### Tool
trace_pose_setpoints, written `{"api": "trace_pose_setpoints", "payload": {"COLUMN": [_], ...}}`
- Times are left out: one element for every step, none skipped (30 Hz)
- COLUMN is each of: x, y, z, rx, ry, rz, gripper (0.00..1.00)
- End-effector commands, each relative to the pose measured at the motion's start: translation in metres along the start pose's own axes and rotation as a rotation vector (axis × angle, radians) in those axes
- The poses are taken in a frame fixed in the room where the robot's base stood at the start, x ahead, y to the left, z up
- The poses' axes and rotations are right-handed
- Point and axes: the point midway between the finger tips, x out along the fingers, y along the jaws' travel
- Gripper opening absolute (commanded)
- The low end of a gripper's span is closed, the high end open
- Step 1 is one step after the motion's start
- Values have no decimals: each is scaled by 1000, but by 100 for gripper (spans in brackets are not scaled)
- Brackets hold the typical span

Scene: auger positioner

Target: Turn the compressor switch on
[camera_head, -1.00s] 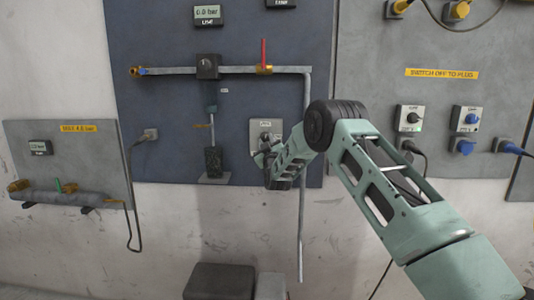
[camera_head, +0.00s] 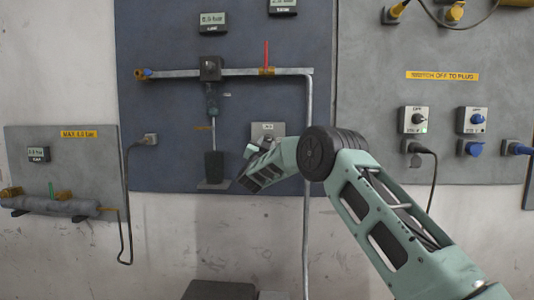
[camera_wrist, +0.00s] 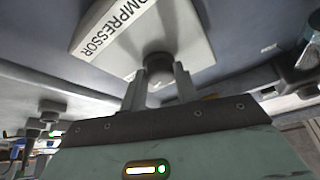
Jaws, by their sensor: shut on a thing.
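The compressor switch is a pale box lettered COMPRESSOR (camera_wrist: 150,35) with a round dark knob (camera_wrist: 158,65) in the wrist view. My gripper (camera_wrist: 160,85) has its two fingers on either side of the knob, shut on it. In the head view the top of the switch box (camera_head: 267,129) shows on the blue-grey panel. My gripper (camera_head: 252,150) and wrist hide the knob there, so its pointing direction cannot be read.
A red-handled valve (camera_head: 266,70) and a pipe (camera_head: 307,180) are on the same panel. Left of the switch is a dark cylinder (camera_head: 213,165) on a bracket. Plug switches (camera_head: 414,120) are on the right panel. A dark box (camera_head: 218,290) stands below.

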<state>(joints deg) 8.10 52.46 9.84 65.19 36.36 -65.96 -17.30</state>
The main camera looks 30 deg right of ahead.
Motion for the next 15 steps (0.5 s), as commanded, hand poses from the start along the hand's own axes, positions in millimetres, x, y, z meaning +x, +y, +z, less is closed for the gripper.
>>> {"api": "trace_pose_setpoints", "payload": {"x": [-2, -2, -1, -1, -1, -1, -1, -1, -1, 0, 0, 0, 0, 0, 0], "y": [0, -1, -1, -1, -1, -2, -2, -2, -2, -3, -3, -3, -3, -3, -3], "z": [3, 3, 3, 2, 2, 2, 2, 2, 1, 1, 1, 1, 1, 1, 1], "rx": [40, 63, 93, 113, 134, 160, 178, 196, 218, 234, 248, 264, 275, 286, 300], "ry": [0, 1, 2, 3, 4, 5, 6, 6, 7, 8, 8, 9, 9, 10, 10], "rz": [17, 27, 42, 51, 61, 72, 81, 90, 99, 106, 113, 121, 126, 131, 137], "gripper": [8, 8, 8, 8, 8, 8, 8, 8, 8, 8, 8, 8, 8, 8, 8]}}
